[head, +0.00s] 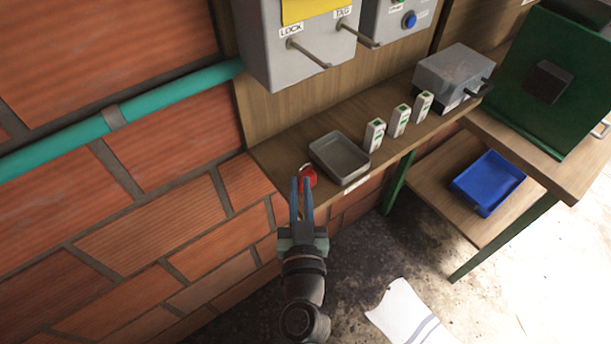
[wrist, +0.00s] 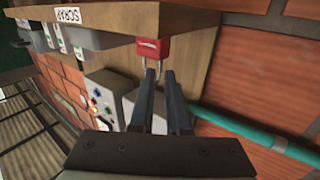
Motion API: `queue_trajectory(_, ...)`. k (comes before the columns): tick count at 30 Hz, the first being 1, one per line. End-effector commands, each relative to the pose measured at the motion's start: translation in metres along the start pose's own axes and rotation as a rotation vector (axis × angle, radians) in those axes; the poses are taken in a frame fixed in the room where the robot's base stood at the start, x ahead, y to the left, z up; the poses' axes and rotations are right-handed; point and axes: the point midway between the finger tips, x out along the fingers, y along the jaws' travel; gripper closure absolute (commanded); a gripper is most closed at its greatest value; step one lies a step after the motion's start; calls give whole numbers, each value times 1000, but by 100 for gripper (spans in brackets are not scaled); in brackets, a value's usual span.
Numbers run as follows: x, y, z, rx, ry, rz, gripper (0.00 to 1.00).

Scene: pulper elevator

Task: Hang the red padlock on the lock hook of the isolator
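The red padlock (head: 308,180) is at the left end of the wooden shelf, beside a grey tray. In the wrist view the red padlock (wrist: 152,48) is just beyond my fingertips, with its pale shackle toward them. My gripper (head: 301,181) is open, with a gap between its two long fingers; it also shows in the wrist view (wrist: 160,75). In the head view the right finger partly covers the padlock, and I cannot tell whether they touch. The isolator (head: 265,62) is a grey wall box. Its lock hook (head: 309,55), under the "LOCK" label, is bare.
The tag hook (head: 360,37) sticks out right of the lock hook. The grey tray (head: 339,157) and several small white-green blocks (head: 398,121) stand on the shelf. A teal pipe (head: 165,96) runs along the brick wall. A blue bin (head: 487,183) is at right.

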Motion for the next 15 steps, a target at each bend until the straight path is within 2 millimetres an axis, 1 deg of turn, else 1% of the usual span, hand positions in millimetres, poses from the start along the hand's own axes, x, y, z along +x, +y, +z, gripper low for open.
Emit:
queue_trajectory(1, 8, 0, -2, 0, 3, -1, 86)
queue_trajectory(3, 19, 0, -2, 0, 3, -1, 86)
queue_trajectory(6, 31, 0, -1, 0, 2, -1, 86)
queue_trajectory(9, 38, 0, -1, 0, 1, -1, 86)
queue_trajectory(15, 40, 1, 0, -1, 0, -1, 86)
